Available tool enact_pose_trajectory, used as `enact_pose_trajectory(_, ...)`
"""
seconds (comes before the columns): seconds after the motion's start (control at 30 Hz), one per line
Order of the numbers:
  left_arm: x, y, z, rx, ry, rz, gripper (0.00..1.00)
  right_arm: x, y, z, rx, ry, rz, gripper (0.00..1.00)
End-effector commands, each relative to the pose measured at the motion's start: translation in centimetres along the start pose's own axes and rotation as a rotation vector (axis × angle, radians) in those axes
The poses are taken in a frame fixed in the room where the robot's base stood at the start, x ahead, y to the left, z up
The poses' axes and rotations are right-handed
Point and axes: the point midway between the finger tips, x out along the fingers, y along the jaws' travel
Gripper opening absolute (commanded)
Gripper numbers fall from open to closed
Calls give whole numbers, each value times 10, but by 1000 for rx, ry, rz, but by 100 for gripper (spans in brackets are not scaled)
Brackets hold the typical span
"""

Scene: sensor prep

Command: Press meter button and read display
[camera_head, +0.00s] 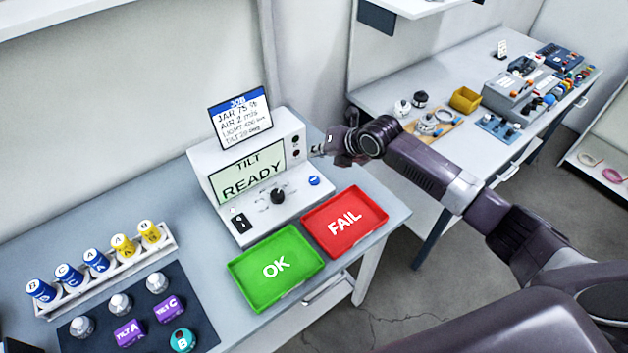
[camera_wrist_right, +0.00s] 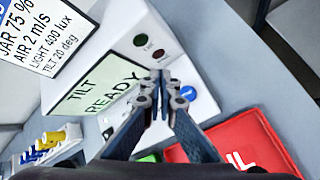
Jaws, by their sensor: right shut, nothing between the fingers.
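The white meter (camera_head: 222,167) stands on the table. Its display (camera_head: 248,175) reads "TILT READY" in the head view and also in the wrist view (camera_wrist_right: 92,86). A round blue button (camera_head: 314,181) is on its sloped front panel, right of a black knob (camera_head: 277,196); the button also shows in the wrist view (camera_wrist_right: 188,93). My right gripper (camera_head: 316,152) is shut and empty at the meter's right side, near two small round indicators (camera_wrist_right: 137,47). Its fingertips (camera_wrist_right: 160,76) appear just left of the blue button in the wrist view; contact cannot be told. My left gripper is out of view.
A card (camera_head: 240,122) on top of the meter lists "JAR 75 %", "AIR 2 m/s" and "TILT 20 deg". A green OK tray (camera_head: 250,297) and a red FAIL tray (camera_head: 375,203) lie empty in front. A rack (camera_head: 110,272) and dark mat (camera_head: 203,322) hold sensors at left.

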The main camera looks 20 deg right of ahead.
Motion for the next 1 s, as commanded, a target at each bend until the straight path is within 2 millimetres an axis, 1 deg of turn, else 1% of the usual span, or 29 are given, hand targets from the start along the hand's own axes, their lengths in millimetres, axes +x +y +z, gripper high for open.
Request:
enact_pose_trajectory(0.03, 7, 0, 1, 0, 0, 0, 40, 6, -5, -5, 1, 1, 0, 0)
enact_pose_trajectory(0.5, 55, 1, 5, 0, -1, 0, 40, 50, -37, -37, 0, 0, -1, 0)
enact_pose_trajectory(0.67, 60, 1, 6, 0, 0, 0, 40, 55, -40, -40, 0, 0, -1, 0)
enact_pose_trajectory(1.0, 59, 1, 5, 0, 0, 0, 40, 54, -40, -40, 0, 0, -1, 0)
